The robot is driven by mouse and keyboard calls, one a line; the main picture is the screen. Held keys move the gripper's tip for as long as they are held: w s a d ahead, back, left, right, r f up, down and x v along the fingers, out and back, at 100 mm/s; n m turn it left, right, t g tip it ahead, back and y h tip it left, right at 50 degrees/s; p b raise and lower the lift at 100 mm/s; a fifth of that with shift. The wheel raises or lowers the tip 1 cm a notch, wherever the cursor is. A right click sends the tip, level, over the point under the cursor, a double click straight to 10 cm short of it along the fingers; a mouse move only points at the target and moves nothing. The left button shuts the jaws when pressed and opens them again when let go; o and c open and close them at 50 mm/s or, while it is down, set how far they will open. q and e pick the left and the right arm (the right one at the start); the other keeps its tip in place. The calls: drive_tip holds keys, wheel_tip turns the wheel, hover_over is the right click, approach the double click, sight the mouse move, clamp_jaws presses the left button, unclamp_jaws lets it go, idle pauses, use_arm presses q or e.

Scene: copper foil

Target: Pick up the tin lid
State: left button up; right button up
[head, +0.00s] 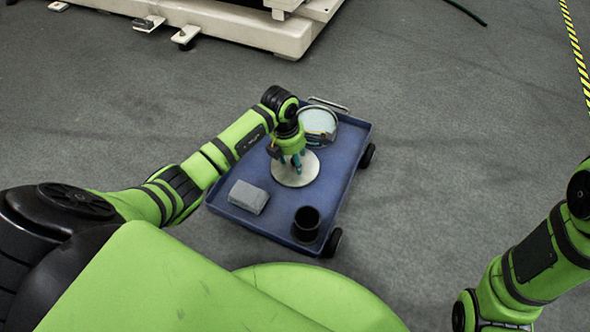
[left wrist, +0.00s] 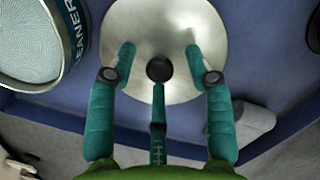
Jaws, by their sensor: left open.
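The tin lid (head: 297,180) is a pale, round metal disc lying on the blue cart. In the left wrist view the lid (left wrist: 165,18) shows a black knob (left wrist: 160,69) at its centre. My left gripper (head: 291,162) is over the lid in the head view and covers part of it. In the left wrist view its teal fingers (left wrist: 160,62) are spread open around the knob, two beyond it and one on the near side. I cannot tell whether they touch the lid. My right arm shows at the lower right of the head view, but its gripper is out of frame.
The blue cart (head: 345,150) has a rim, a handle and black wheels. A round cleaner tub (head: 319,121) stands behind the lid and shows in the left wrist view (left wrist: 38,38). A grey block (head: 248,197) and a black cup (head: 306,221) are nearer. Grey floor surrounds the cart.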

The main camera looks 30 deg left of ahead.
use_arm(q)
clamp_jaws()
drive_tip(key=shift+r, duration=0.1)
